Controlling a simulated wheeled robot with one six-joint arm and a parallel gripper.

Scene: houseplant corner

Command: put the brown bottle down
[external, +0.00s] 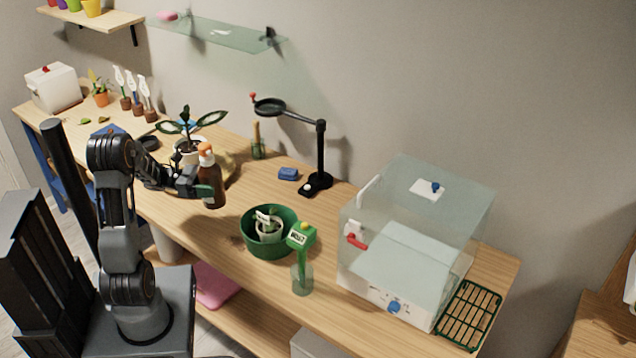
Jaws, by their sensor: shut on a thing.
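My gripper is shut around the bottle's body. I cannot tell whether the bottle's base touches the table or hangs above it.
A potted plant (187,146) stands just behind the bottle. A green bowl (246,239) with a small pot in it is to the right, near a green tag in a glass (302,279). A black magnifier stand (320,160) and a clear-lidded box (395,262) stand further right.

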